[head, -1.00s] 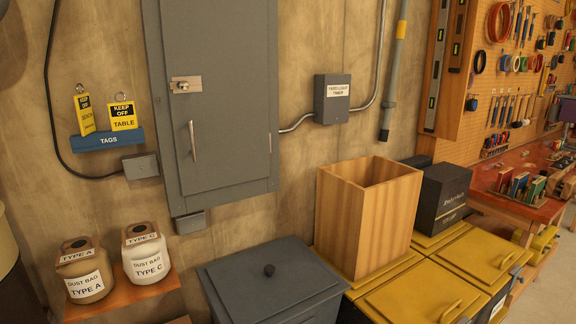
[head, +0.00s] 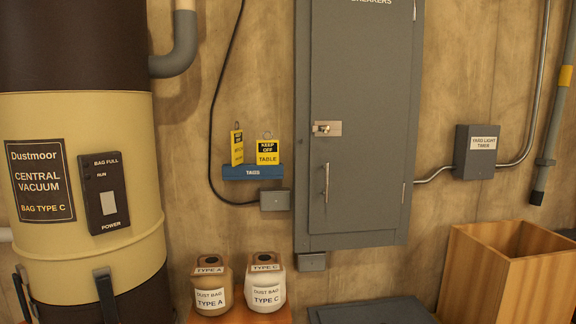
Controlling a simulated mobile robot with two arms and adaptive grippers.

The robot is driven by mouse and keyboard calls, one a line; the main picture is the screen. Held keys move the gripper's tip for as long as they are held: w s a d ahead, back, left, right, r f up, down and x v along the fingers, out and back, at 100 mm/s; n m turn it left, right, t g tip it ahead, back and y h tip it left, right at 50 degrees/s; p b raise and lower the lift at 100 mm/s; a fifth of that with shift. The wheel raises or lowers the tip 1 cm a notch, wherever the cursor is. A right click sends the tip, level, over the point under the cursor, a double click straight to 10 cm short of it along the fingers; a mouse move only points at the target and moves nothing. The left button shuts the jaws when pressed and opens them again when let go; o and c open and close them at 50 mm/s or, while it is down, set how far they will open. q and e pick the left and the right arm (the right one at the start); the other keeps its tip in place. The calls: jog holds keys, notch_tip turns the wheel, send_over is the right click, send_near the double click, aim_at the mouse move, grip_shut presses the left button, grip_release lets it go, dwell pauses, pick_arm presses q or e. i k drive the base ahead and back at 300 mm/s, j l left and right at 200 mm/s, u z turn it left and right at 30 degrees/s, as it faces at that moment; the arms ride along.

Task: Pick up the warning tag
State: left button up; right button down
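Two yellow-and-black warning tags hang at the blue TAGS rack (head: 252,172) on the wall, left of the grey breaker cabinet. The right tag (head: 268,153) faces me and reads KEEP OFF, TABLE. The left tag (head: 237,147) is turned at an angle, and its lower word is too small to read. Each has a ring at its top. Neither of my grippers shows in the head view.
The grey breaker cabinet (head: 362,130) is closed, with a latch and handle. A central vacuum (head: 85,250) stands at the left, labelled bag type C. Dust bag jars type A (head: 211,298) and type C (head: 265,297) sit below the rack. A wooden bin (head: 500,285) stands at right.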

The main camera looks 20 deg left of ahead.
aim_at(236, 143)
jog(key=i+l+u, duration=0.15)
jog(key=l, duration=0.2)
jog(key=i+l+u, duration=0.3)
jog(key=l, duration=0.4)
jog(key=i+l+u, duration=0.15)
jog(key=l, duration=0.25)
jog(key=i, duration=0.05)
